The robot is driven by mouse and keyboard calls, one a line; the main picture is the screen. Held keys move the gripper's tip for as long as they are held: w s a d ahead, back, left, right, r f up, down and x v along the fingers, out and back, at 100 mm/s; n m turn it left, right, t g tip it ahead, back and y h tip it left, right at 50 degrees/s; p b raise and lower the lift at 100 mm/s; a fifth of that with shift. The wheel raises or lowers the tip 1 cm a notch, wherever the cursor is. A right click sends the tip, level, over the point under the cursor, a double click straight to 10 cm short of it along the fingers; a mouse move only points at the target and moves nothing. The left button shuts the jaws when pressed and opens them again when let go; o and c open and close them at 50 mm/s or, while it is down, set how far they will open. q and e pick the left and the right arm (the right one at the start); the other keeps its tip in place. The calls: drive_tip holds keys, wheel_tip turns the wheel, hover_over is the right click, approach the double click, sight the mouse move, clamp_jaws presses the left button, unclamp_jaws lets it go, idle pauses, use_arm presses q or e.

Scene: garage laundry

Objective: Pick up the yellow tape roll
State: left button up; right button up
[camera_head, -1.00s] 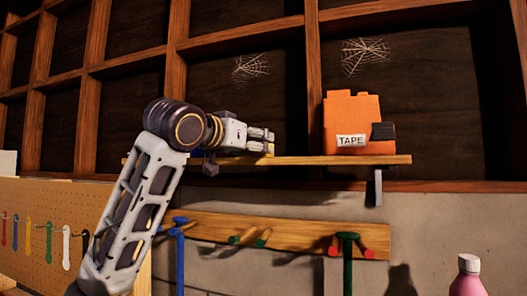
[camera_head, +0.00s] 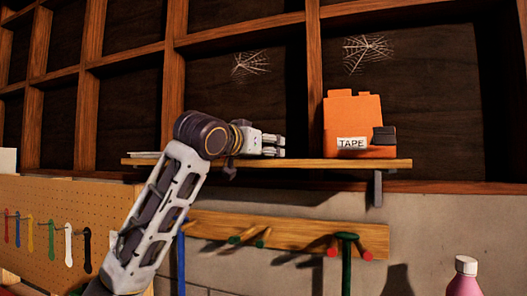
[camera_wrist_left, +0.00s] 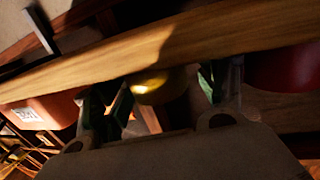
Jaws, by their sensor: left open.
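The yellow tape roll (camera_wrist_left: 152,86) shows in the left wrist view, against the wooden shelf's edge and in the gap between my left gripper's fingers; its far side is hidden. In the head view my gripper covers it. My left gripper (camera_head: 283,147) is just above the shelf board, left of the orange holder. It also shows in the left wrist view (camera_wrist_left: 163,98), open, with one finger on each side of the roll; I cannot tell whether they touch it. My right gripper is in neither view.
The orange holder labelled TAPE (camera_head: 352,118) stands on the wooden shelf (camera_head: 310,163). A red round object (camera_wrist_left: 284,70) sits beside one finger in the left wrist view. Below the shelf is a peg rail (camera_head: 290,236). A pink bottle (camera_head: 465,280) stands lower right.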

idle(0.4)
use_arm(q)
drive_tip(key=c, duration=1.1)
drive_tip(key=shift+r, duration=0.1)
drive_tip(key=shift+r+b, duration=0.55)
drive_tip(key=shift+r, duration=4.35)
